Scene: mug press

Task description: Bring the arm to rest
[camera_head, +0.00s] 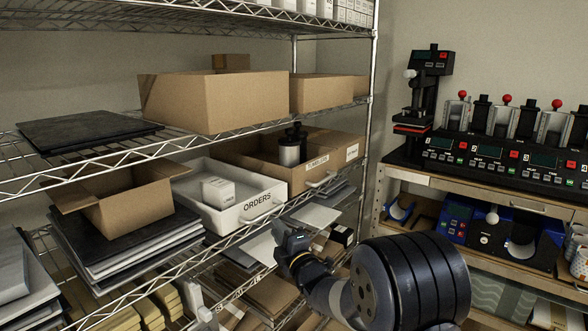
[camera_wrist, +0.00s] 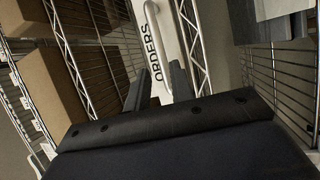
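My arm (camera_head: 405,285) reaches in from the lower right in the head view, with a thick dark ribbed link nearest the camera. My gripper (camera_head: 288,238) is at its left end, in front of the wire shelf and below the white ORDERS bin (camera_head: 252,209). In the wrist view two dark fingers of my gripper (camera_wrist: 157,88) stand apart, with nothing seen between them. The white ORDERS bin (camera_wrist: 160,38) shows beyond the fingers, apart from them as far as I can tell. A white box (camera_head: 218,190) sits in that bin.
The wire shelf (camera_head: 195,141) fills the left, with cardboard boxes (camera_head: 225,103), dark flat stacks (camera_head: 130,250) and a brown bin (camera_head: 310,176) holding a dark-topped object. Mug presses (camera_head: 505,135) stand on a bench (camera_head: 480,192) at right. A blue machine (camera_head: 480,232) is below.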

